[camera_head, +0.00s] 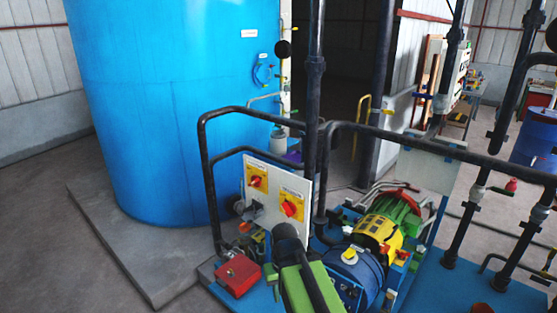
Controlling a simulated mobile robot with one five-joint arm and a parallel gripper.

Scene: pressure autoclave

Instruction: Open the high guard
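I cannot tell for certain which part is the high guard. A yellow slotted cover (378,234) sits over the machine between a green ribbed motor (402,209) and a blue round housing (352,272); it appears closed over what is beneath it. A green and black body rises from the bottom edge in front of the panel; I cannot tell whether it is part of my arm. No gripper fingers show in this view.
A red box (237,275) sits low at left. A large blue tank (180,100) stands on a concrete plinth (130,250). Open floor (40,220) lies left.

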